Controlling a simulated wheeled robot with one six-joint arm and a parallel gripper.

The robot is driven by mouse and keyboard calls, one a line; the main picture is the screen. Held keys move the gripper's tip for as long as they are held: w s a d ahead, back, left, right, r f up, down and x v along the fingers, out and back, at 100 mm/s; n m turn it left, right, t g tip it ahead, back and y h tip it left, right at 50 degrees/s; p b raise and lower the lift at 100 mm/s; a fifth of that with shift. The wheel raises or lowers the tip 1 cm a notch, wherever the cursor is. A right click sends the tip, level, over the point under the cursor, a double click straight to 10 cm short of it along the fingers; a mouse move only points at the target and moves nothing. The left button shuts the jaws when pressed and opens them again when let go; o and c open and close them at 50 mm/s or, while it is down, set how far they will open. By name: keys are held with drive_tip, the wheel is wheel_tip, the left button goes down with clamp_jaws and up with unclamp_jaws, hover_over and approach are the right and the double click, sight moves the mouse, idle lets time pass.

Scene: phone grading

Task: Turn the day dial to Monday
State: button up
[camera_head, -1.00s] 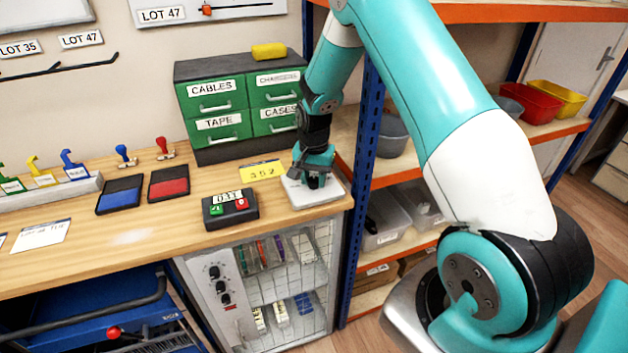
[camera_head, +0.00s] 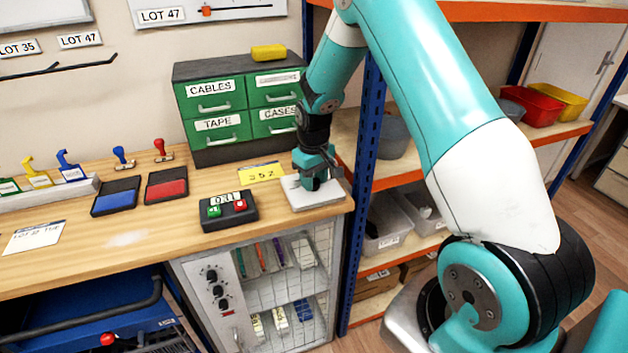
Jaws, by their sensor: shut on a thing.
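My gripper (camera_head: 315,180) points down at a pale square plate (camera_head: 303,201) on the right end of the wooden bench. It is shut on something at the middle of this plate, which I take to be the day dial. The dial's knob is hidden by the fingers, and no day names or pointer can be read from here. The plate lies flat on the bench.
A yellow card (camera_head: 262,172) and a black box with a green and a red button (camera_head: 229,212) lie left of the plate. Green drawers (camera_head: 238,108) stand behind. A blue shelf post (camera_head: 363,190) is close on the right. Ink pads (camera_head: 116,197) lie further left.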

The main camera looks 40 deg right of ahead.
drive_tip(key=n, duration=0.4)
drive_tip(key=shift+n+b, duration=0.3)
drive_tip(key=n, duration=0.4)
drive_tip(key=shift+r+n, duration=0.1)
drive_tip(key=shift+n, duration=0.3)
drive_tip(key=o, duration=0.9)
wheel_tip(320, 180, up, 17)
drive_tip(key=b, duration=0.3)
drive_tip(key=shift+r, duration=0.15)
